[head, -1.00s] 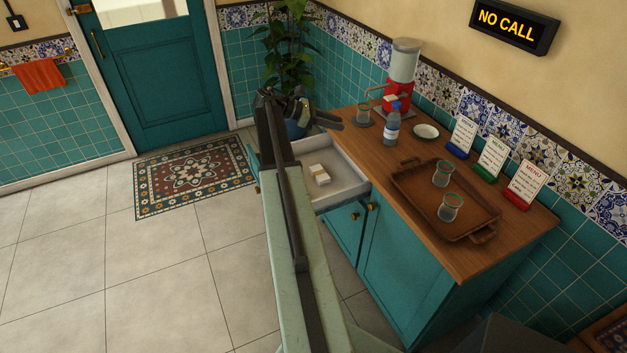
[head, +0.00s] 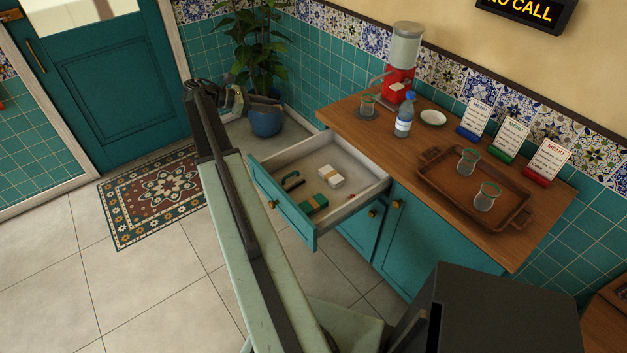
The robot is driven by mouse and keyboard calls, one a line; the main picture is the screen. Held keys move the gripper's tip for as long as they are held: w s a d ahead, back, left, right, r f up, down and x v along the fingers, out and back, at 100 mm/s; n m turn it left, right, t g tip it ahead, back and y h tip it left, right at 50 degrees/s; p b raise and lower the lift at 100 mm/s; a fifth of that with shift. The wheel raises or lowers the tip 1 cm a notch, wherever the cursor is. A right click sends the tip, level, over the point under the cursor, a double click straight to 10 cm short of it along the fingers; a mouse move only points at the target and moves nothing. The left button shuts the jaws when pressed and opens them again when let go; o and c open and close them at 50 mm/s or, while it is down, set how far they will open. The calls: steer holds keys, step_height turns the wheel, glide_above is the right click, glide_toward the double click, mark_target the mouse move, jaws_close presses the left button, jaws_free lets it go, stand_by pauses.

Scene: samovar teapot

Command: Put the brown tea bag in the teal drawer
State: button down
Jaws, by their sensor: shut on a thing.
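The teal drawer (head: 283,203) is pulled open from the cabinet, and its pale inside shows. My gripper (head: 268,104) is up beyond the far left corner of the drawer, in front of the plant. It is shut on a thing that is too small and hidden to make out. I cannot pick out the brown tea bag. In the drawer lie a white box with a tan band (head: 331,176), a green box (head: 313,205), a dark-handled item (head: 292,182) and a small red item.
The wooden counter (head: 385,145) holds a bottle (head: 404,115), a red dispenser (head: 400,78), a small plate (head: 433,117), a tray (head: 455,198) with two glasses, and menu stands. A potted plant (head: 265,121) stands behind my gripper.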

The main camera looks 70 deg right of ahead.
steer(key=s+a+f+n+t+h+b, duration=0.1)
steer(key=s+f+n+t+h+b, duration=0.1)
steer(key=s+f+b, duration=0.8)
steer(key=s+a+f+n+t+h+b, duration=0.15)
steer(key=s+f+b, duration=0.55)
steer(key=f+b, duration=0.7)
steer(key=b, duration=0.6)
glide_above(311, 169)
steer(key=shift+n+y, duration=0.25)
steer(key=shift+w+f, duration=0.1)
steer(key=shift+f, duration=3.1)
steer(key=c, duration=1.1)
jaws_free()
steer(key=shift+o, duration=0.2)
